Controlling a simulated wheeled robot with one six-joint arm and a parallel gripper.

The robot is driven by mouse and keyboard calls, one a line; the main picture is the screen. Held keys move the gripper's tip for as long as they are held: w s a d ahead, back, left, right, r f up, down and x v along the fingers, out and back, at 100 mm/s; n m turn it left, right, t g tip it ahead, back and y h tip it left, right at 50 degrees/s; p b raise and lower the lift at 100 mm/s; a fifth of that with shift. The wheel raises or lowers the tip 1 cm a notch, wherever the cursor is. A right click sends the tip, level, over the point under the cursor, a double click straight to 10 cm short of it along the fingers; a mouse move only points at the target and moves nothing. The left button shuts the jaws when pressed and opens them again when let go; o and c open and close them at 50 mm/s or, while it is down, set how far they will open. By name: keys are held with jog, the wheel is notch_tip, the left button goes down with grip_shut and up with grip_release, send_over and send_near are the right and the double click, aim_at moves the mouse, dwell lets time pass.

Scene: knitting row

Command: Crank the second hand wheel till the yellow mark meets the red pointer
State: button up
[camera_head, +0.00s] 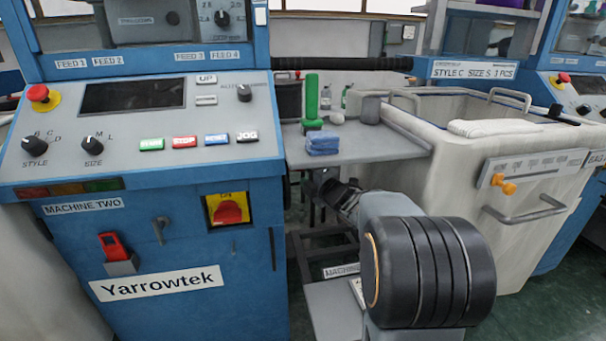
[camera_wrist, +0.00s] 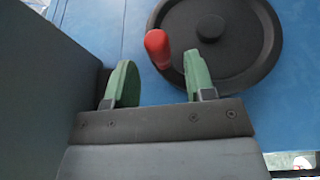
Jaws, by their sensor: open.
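A black round hand wheel (camera_wrist: 235,35) with a central hub is mounted on a blue panel (camera_wrist: 95,25) in the wrist view. Its red crank handle (camera_wrist: 157,46) sticks out at the wheel's left edge. My gripper (camera_wrist: 160,66) is open, with one green finger to the left of the handle and one to the right. The handle shows in the gap between them, near the fingertips; I cannot tell whether either finger touches it. No yellow mark or red pointer shows on the wheel. In the head view the wheel is not visible, and my arm reaches away beside the blue machine.
The blue machine labelled MACHINE TWO (camera_head: 84,205) stands at left with a control panel (camera_head: 130,148) and a red-on-yellow switch (camera_head: 228,210). A pale bin (camera_head: 450,180) stands right.

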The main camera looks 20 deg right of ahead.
jog(key=shift+x, duration=1.2)
jog(key=shift+c, duration=0.5)
grip_shut()
